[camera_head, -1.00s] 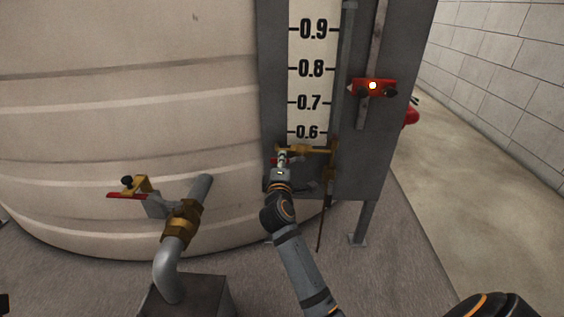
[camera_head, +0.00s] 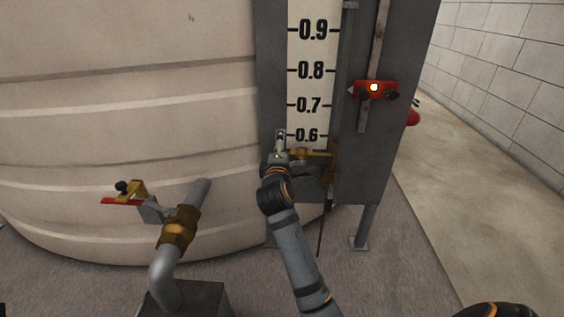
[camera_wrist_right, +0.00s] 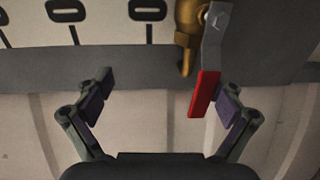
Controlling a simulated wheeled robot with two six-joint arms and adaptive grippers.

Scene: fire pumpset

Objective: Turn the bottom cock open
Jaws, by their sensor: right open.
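The bottom cock is a brass fitting (camera_head: 318,154) just below the 0.6 mark of the gauge board. In the right wrist view its brass body (camera_wrist_right: 187,35) is at the top, with a grey lever arm and a red lever grip (camera_wrist_right: 203,93) hanging from it. My right gripper (camera_wrist_right: 163,92) is open there. The red grip lies between the fingers, close to the right-hand finger pad and well apart from the left-hand one. In the head view my right gripper (camera_head: 279,143) is left of the brass fitting, and my wrist hides the lever. My left gripper is out of view.
A pipe with a brass valve (camera_head: 178,228) and red handle (camera_head: 122,201) stands at the left before the big tank (camera_head: 130,100). A red slider (camera_head: 374,89) is on the gauge panel (camera_head: 360,180). Floor at the right is clear.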

